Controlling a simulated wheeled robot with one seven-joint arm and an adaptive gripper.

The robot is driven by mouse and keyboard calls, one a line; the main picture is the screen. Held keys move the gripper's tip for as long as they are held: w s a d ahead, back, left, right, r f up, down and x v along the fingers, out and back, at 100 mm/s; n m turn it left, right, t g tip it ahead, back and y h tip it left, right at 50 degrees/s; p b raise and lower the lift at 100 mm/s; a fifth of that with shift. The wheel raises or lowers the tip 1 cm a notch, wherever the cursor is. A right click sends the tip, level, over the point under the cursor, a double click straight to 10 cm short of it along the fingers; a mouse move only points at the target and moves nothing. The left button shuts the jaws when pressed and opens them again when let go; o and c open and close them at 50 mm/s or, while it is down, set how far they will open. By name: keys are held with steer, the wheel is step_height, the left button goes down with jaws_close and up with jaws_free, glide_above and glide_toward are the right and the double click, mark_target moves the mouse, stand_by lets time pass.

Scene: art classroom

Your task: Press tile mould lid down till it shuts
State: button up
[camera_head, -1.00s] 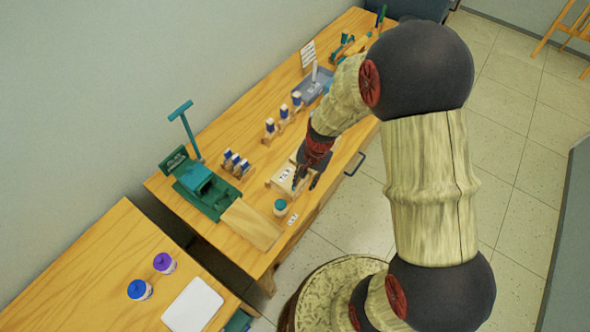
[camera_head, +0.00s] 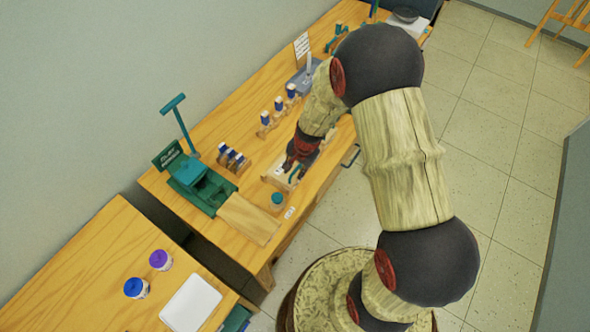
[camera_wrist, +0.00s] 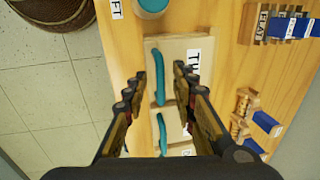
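A green device (camera_head: 198,190) with a T-shaped upright handle (camera_head: 178,118) and a dark lettered plate (camera_head: 167,154) stands at the near left of the long table; it looks like the tile mould, but I cannot read the plate surely. Its middle looks open and hollow. My gripper (camera_wrist: 160,78) is open and away from it, to its right, above a pale wooden tray (camera_wrist: 178,55) with a partly hidden label. No contact shows.
A flat board (camera_head: 248,219) adjoins the green device. A teal-topped jar (camera_head: 277,199) stands beside the tray. A second table (camera_head: 85,270) at lower left holds blue and purple jars and a white sheet (camera_head: 190,303).

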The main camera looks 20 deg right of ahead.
steer(key=c, duration=0.4)
jaws_close()
stand_by(0.5)
